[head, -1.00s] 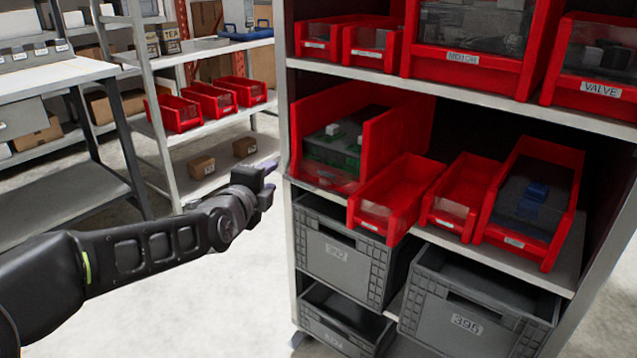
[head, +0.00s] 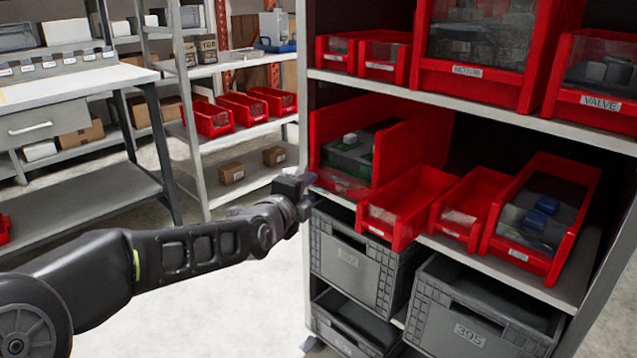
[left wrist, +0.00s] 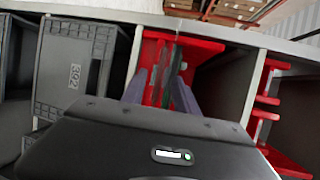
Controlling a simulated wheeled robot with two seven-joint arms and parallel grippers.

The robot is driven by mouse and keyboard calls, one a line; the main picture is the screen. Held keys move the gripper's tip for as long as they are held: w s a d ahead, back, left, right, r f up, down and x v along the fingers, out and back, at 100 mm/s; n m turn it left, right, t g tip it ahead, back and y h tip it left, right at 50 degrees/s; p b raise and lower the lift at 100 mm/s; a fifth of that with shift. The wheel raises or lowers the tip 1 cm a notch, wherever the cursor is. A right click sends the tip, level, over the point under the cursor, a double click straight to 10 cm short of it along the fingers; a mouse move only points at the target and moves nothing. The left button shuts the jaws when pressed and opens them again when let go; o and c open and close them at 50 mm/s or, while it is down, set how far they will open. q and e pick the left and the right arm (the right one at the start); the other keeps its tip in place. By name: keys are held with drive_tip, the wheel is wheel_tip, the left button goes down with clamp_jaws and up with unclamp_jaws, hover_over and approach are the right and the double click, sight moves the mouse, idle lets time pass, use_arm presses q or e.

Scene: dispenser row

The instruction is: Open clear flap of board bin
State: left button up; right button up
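The large red bin (head: 400,147) at the left end of the middle shelf holds grey and green boards (head: 355,155). I take it as the board bin; no label on it is readable. A low clear flap (head: 342,183) crosses its front and looks closed. My left gripper (head: 297,186) is beside the bin's front left corner, close to the flap; contact cannot be told. In the left wrist view, the fingers (left wrist: 160,90) are apart, with the red bin (left wrist: 200,48) beyond them. My right gripper is not in view.
Smaller red bins (head: 405,200) stand to the right on the same shelf. The shelf's left post (head: 304,90) is close to my gripper. Grey crates (head: 350,255) sit below, and MOTOR and VALVE bins (head: 590,103) above. The floor at left is open.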

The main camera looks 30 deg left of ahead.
sight(312, 187)
use_arm(q)
drive_tip(key=b+x, duration=0.1)
drive_tip(key=x, duration=0.5)
drive_tip(key=shift+f, duration=0.15)
drive_tip(key=shift+w, duration=0.45)
drive_tip(key=shift+c, duration=0.3)
clamp_jaws()
drive_tip(key=shift+f, duration=0.1)
